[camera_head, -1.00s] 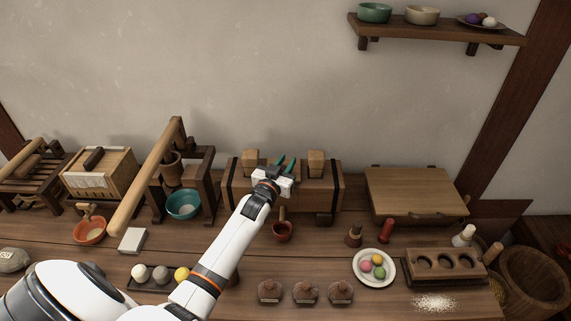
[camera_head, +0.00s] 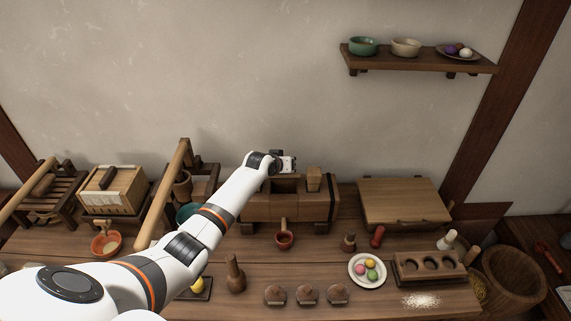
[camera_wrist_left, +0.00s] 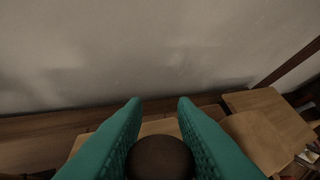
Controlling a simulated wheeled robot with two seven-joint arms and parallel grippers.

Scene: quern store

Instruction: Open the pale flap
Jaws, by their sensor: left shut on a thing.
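My left gripper (camera_head: 286,163) is above the back of a brown wooden box (camera_head: 262,212) with dark straps, its fingers mostly hidden in the head view. In the left wrist view its teal fingers (camera_wrist_left: 160,104) are shut around a dark round knob (camera_wrist_left: 160,157). A pale wooden strip (camera_wrist_left: 166,127) shows just behind the knob; it may be part of the pale flap, but how far it is tilted cannot be told. A dark recess (camera_head: 285,184) shows in the box top. My right gripper is not in view.
A wooden board (camera_head: 402,200) lies right of the box. A wall shelf (camera_head: 420,60) hangs above.

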